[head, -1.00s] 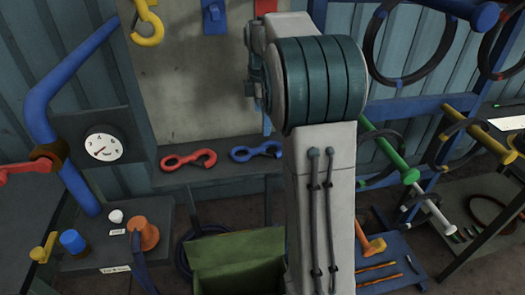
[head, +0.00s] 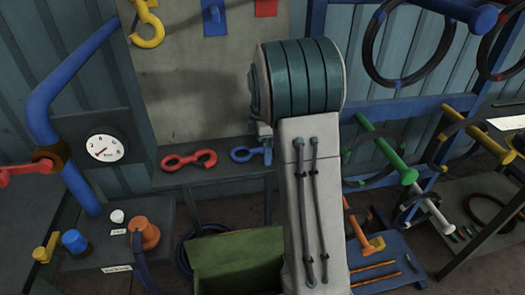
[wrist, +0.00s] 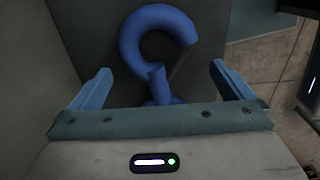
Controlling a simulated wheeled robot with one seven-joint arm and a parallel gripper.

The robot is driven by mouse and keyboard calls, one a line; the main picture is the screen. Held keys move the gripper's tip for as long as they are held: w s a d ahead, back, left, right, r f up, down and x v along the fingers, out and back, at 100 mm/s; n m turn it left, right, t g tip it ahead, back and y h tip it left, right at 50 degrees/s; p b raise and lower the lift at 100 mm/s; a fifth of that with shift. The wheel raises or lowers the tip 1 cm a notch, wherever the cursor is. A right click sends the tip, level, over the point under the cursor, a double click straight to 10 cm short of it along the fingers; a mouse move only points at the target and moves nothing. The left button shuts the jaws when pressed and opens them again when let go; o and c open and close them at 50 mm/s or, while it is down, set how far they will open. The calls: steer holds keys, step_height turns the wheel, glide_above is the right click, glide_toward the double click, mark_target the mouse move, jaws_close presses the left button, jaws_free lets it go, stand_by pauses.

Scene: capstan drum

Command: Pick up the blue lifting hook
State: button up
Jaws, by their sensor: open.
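The blue lifting hook (head: 243,154) lies on the narrow dark shelf below the wall board, its right part hidden behind my gripper. In the wrist view the hook (wrist: 133,38) shows its open curved end ahead and its shank running back between my fingers. My gripper (wrist: 163,82) is open, with one blue finger on each side of the shank and a visible gap to both. In the head view my gripper (head: 267,150) is at the shelf, mostly hidden by my arm; only a blue finger shows clearly.
A red hook (head: 189,160) lies on the shelf left of the blue one. A yellow hook (head: 149,24) hangs above. A green open box (head: 238,262) stands below. A gauge panel (head: 104,148) is at left and a blue rack (head: 408,105) at right.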

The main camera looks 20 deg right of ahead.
steer(key=c, duration=1.5)
steer(key=shift+c, duration=0.2)
steer(key=shift+r, duration=0.2)
step_height(320, 180, up, 10)
steer(key=shift+b, duration=0.3)
